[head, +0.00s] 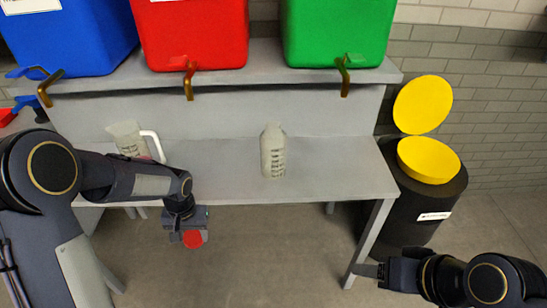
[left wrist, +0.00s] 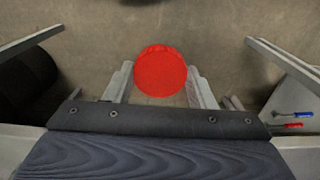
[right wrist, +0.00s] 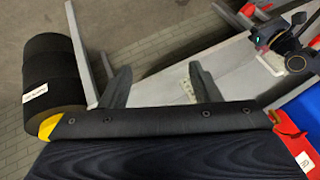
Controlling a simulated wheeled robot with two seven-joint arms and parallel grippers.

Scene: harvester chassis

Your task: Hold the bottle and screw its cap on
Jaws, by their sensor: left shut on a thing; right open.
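A white translucent bottle (head: 273,150) with dark markings stands upright near the middle of the grey bench; no cap shows on its neck. It also shows between my right fingers, far off, in the right wrist view (right wrist: 187,86). My left gripper (head: 190,230) is shut on a round red cap (head: 193,239), held in front of the bench, left of the bottle and lower in the picture. The left wrist view shows the cap (left wrist: 160,72) between both fingertips. My right gripper (head: 370,271) is open and empty, low at the right, well away from the bottle.
The grey bench (head: 330,180) has a raised shelf holding blue (head: 70,35), red (head: 195,35) and green (head: 337,30) bins with brass-coloured taps. A white-handled jug (head: 128,138) stands at the bench's left. A black drum (head: 425,200) with yellow lid stands right. The bench around the bottle is clear.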

